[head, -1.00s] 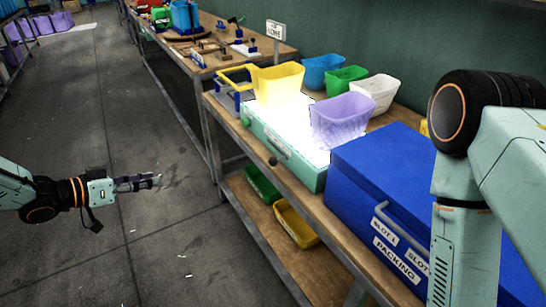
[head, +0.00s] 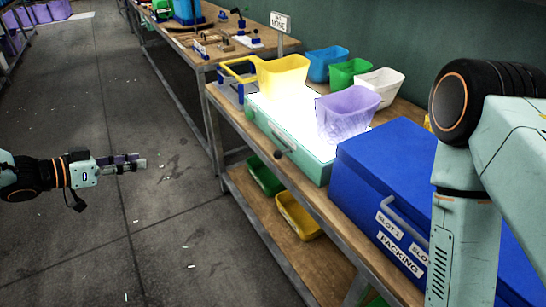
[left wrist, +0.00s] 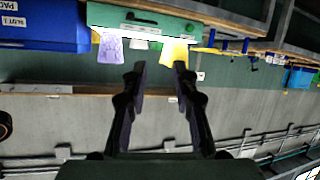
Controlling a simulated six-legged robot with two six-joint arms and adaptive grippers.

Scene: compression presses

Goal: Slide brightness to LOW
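A teal light box (head: 318,169) with a brightly glowing white top stands on the wooden bench. My left gripper (head: 143,164) is over the floor left of the bench, apart from the box. In the left wrist view its two fingers (left wrist: 160,67) are spread with nothing between them, and the teal box (left wrist: 150,22) shows beyond. My right arm is at the right; its gripper is out of frame.
A yellow bin (head: 283,77) and a purple bin (head: 346,112) stand on the glowing top. Blue, green and white bins stand behind. A blue packing box (head: 367,190) is to the right. A small sign (head: 280,22) stands behind.

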